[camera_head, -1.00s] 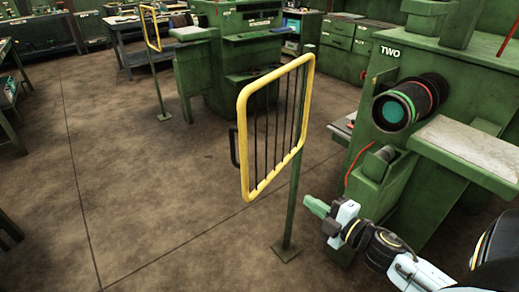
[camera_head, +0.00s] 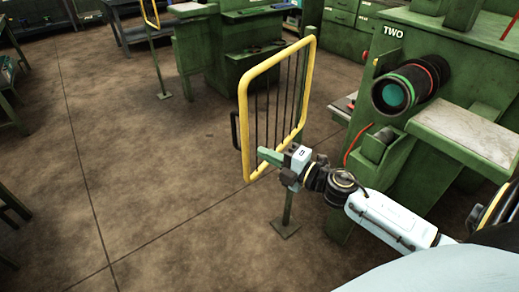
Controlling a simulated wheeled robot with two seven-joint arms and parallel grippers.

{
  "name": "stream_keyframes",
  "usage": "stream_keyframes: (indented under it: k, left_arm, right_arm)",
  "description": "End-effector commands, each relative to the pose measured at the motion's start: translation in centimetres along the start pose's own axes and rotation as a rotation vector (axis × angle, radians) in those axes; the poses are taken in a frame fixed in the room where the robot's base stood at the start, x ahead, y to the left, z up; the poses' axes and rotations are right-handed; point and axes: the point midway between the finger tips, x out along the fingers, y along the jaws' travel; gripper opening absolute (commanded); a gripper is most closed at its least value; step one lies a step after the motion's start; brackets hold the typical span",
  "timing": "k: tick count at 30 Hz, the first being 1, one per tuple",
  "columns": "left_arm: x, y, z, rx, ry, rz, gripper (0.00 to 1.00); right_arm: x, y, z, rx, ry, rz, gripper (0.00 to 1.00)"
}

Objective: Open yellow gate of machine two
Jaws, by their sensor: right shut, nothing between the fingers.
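The yellow gate (camera_head: 246,115) is a yellow tube frame with dark bars, hung on a green post (camera_head: 287,213). It stands in front of machine two (camera_head: 402,62), which is green and marked TWO. A dark handle (camera_head: 235,131) sits on the gate's left edge. My right gripper (camera_head: 261,153) has green fingers, shut and empty. In the picture it overlaps the gate's lower part, its tip near the lower left of the frame; I cannot tell whether it touches. My left gripper is not in view.
A second yellow gate (camera_head: 151,13) on a post stands at the back left. Another green machine (camera_head: 240,65) stands behind. A grey-topped ledge (camera_head: 466,134) juts from machine two at the right. The brown floor (camera_head: 150,150) left of the gate is clear.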

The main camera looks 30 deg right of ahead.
Motion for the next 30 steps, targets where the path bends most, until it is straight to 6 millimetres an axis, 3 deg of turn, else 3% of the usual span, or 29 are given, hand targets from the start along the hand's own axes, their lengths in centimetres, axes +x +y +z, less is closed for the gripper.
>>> stream_keyframes:
  k: [7,23,30]
  left_arm:
    - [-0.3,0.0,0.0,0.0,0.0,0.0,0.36]
    - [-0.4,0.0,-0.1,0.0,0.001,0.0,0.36]
    - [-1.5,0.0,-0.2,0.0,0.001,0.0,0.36]
  right_arm:
    - [2.3,0.0,0.0,0.0,0.0,0.0,0.0]
    - [2.8,0.0,0.0,0.001,-0.01,0.0,0.0]
    - [5.3,0.4,0.2,0.003,-0.099,0.003,0.0]
